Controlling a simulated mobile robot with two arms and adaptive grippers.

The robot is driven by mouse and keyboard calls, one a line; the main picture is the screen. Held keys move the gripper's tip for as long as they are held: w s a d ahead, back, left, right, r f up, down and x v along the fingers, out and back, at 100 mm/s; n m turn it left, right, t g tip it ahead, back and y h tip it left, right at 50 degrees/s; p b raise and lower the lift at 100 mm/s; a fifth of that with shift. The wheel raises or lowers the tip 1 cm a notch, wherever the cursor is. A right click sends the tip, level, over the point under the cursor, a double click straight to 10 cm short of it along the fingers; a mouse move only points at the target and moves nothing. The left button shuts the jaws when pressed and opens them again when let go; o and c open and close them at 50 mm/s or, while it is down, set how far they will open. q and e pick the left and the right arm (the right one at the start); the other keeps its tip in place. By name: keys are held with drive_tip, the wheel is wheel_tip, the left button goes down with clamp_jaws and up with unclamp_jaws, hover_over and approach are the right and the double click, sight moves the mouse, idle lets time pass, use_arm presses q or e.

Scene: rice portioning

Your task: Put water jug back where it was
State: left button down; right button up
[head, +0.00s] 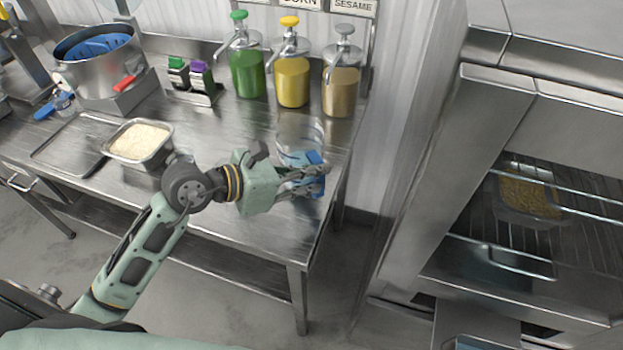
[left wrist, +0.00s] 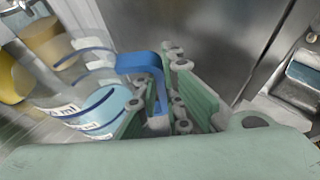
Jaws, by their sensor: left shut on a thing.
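The water jug is a clear pitcher (head: 297,132) with a blue handle, at the right end of the steel table (head: 245,150) in the head view. In the left wrist view the jug (left wrist: 95,108) shows printed markings, bluish water and its blue handle (left wrist: 140,62). My left gripper (head: 312,180) is shut on the blue handle, and its fingers lie on both sides of it in the left wrist view (left wrist: 165,105). The jug looks roughly upright in the head view. Whether its base touches the table is hard to tell. My right gripper is not in view.
Green (head: 247,72), yellow (head: 292,80) and tan (head: 341,90) pump bottles stand behind the jug. A pan of rice (head: 166,155), a flat tray (head: 50,158) and a pot (head: 100,82) are to the left. A steel oven rack (head: 480,230) stands right.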

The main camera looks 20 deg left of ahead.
use_arm(q)
drive_tip(key=shift+f, duration=1.15)
drive_tip(key=c, duration=2.3)
unclamp_jaws()
drive_tip(key=shift+f, duration=0.1)
drive_tip(key=o, duration=0.4)
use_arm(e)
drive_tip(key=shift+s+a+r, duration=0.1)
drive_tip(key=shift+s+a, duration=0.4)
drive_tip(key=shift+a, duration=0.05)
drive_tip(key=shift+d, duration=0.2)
